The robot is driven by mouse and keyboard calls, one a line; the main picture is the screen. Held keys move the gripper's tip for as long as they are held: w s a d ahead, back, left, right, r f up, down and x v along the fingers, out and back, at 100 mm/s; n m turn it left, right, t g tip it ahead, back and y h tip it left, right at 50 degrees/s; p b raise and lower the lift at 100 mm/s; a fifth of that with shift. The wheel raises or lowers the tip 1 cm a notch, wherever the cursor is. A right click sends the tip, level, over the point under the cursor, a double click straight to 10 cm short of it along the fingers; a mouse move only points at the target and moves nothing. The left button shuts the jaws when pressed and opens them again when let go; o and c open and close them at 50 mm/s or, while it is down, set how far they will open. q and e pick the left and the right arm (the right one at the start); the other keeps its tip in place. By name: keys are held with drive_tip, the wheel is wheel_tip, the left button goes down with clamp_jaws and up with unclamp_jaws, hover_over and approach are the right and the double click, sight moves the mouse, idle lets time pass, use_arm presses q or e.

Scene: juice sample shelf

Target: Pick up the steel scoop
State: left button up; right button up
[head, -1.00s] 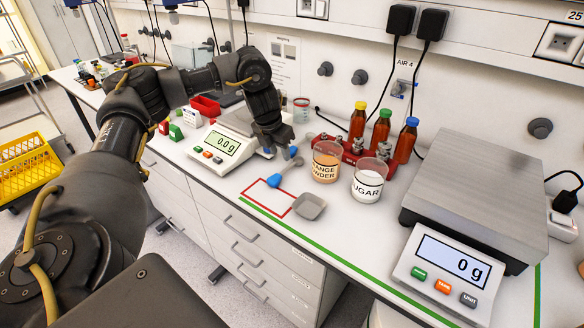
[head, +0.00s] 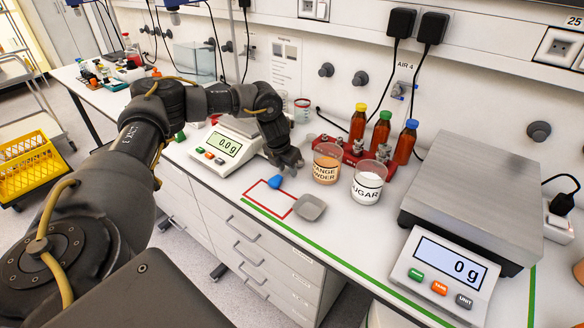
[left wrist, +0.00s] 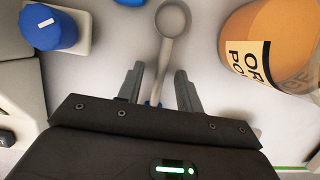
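The steel scoop has a blue handle (head: 275,182) lying on the bench by a red-outlined rectangle. In the head view my left gripper (head: 289,164) hides its steel part. In the left wrist view the steel scoop (left wrist: 172,20) shows its round bowl beyond the fingertips, its shaft running back between the fingers to a bit of blue. My left gripper (left wrist: 160,69) is open there, one finger on each side of the shaft, with gaps showing. I cannot tell its exact height over the bench. My right gripper is not in view.
An orange powder beaker (head: 326,164) stands close right of the gripper, with a sugar beaker (head: 367,182) beside it. A grey dish (head: 310,207) lies in front. A small scale (head: 222,147) is at left, a large scale (head: 470,195) at right. Capped brown bottles (head: 381,132) stand behind.

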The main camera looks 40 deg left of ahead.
use_arm(q)
drive_tip(key=shift+f, duration=0.1)
drive_tip(key=shift+c, duration=0.4)
clamp_jaws()
